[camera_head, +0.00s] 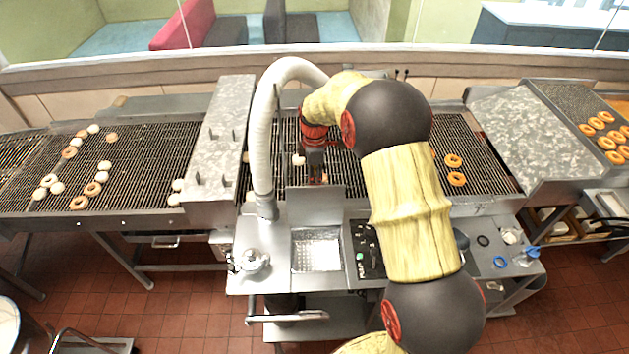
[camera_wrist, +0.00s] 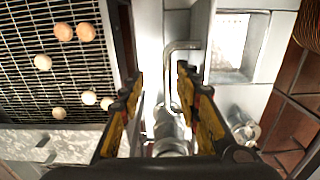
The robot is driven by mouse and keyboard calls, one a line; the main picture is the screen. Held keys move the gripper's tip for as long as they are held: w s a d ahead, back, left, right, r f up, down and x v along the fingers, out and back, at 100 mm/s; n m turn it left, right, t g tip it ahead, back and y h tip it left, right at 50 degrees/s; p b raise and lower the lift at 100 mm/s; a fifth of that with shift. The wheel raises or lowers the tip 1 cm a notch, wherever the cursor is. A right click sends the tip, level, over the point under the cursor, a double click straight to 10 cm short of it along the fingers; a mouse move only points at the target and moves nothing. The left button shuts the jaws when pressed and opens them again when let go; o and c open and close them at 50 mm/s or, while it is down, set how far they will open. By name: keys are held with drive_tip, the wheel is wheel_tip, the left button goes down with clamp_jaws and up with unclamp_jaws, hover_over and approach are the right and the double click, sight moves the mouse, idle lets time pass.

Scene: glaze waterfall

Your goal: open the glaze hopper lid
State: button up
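The glaze hopper (camera_head: 317,262) is an open square metal basin in the middle of the work unit; its inside is visible from above. A flat metal plate, which looks like its lid (camera_head: 314,208), stands raised along the basin's rear edge. In the wrist view the basin (camera_wrist: 232,50) is at upper right, and a bent metal bar handle (camera_wrist: 168,75) lies beside it. My gripper (camera_wrist: 157,80) is open, with the bar between its fingers in the picture; I see no contact. In the head view my gripper (camera_head: 314,178) is just behind the plate, its fingertips partly hidden.
A conveyor grill with doughnuts (camera_head: 80,165) runs behind the unit. A white hose (camera_head: 262,140) rises left of my gripper. A metal pot (camera_head: 254,262) stands left of the basin, a button panel (camera_head: 366,250) right of it. A front rail (camera_head: 285,317) sticks out.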

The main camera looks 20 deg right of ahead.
idle(0.4)
wheel_tip(320, 180, up, 9)
drive_tip(key=p, duration=0.3)
idle(0.6)
idle(0.4)
drive_tip(key=s+a+f+m+t+b, duration=0.1)
drive_tip(key=s+a+f+m+b, duration=0.1)
drive_tip(key=s+m+b, duration=0.7)
drive_tip(key=s+a+f+m+b, duration=0.25)
drive_tip(key=s+m+b, duration=0.2)
drive_tip(key=s, duration=0.85)
drive_tip(key=s+a+f+t+b, duration=0.2)
drive_tip(key=s+f+t+b, duration=0.2)
drive_tip(key=s+f+b, duration=0.8)
drive_tip(key=s+m+b, duration=0.1)
drive_tip(key=b, duration=0.8)
drive_tip(key=shift+a+t, duration=0.15)
drive_tip(key=shift+t, duration=0.15)
